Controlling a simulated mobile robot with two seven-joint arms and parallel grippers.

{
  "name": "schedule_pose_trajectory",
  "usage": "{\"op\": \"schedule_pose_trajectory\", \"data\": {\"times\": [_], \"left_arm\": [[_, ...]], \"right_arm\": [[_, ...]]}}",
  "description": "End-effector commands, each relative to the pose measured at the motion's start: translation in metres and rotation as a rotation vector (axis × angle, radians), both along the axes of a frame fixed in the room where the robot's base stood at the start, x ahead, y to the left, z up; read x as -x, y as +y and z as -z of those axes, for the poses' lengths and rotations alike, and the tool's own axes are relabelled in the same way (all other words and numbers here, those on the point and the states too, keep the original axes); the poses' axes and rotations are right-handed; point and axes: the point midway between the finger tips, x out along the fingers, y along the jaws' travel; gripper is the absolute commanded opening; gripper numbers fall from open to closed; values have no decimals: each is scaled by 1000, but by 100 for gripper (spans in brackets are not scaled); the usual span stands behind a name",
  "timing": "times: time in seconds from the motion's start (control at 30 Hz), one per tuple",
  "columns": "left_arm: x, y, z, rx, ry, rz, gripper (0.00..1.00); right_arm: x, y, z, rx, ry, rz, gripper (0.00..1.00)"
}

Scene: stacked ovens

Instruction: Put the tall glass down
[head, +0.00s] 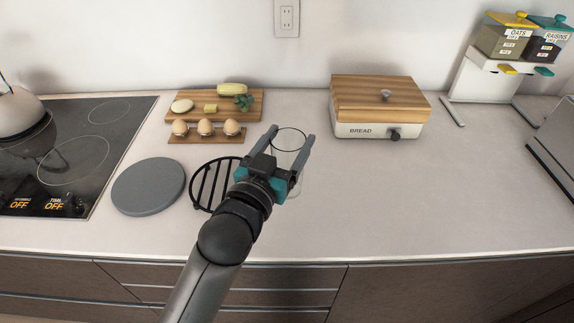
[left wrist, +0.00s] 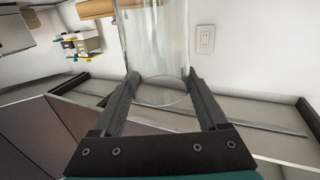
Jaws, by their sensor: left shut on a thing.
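My left gripper (head: 291,143) is shut on the tall glass (head: 290,140), a clear, see-through tumbler, in the middle of the head view. My right gripper is in neither view.
A black slatted trivet (head: 207,184) and a grey round board (head: 148,186) lie to the left. Behind are an egg holder (head: 190,138), a cutting board with food (head: 250,96) and a bread box (head: 360,128). A cooktop (head: 100,135) is at left. The counter (head: 420,200) is clear at right.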

Motion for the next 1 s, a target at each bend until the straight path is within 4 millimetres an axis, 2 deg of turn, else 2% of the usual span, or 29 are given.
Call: {"op": "schedule_pose_trajectory", "data": {"times": [0.17, 0.3, 0.4, 0.83, 0.87, 1.0], "left_arm": [[0, 0, 14, 2, -5, 0, 0], [0, 0, 37, 2, -2, 0, 0], [0, 0, 47, 3, -4, 0, 0], [0, 0, 53, 3, -5, 0, 0], [0, 0, 54, 2, -1, 0, 78], [0, 0, 53, 2, -1, 0, 94]], "right_arm": [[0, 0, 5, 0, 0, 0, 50], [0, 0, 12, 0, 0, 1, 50], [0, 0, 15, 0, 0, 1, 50], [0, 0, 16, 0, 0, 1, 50], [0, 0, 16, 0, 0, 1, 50], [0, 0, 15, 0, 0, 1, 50]]}}
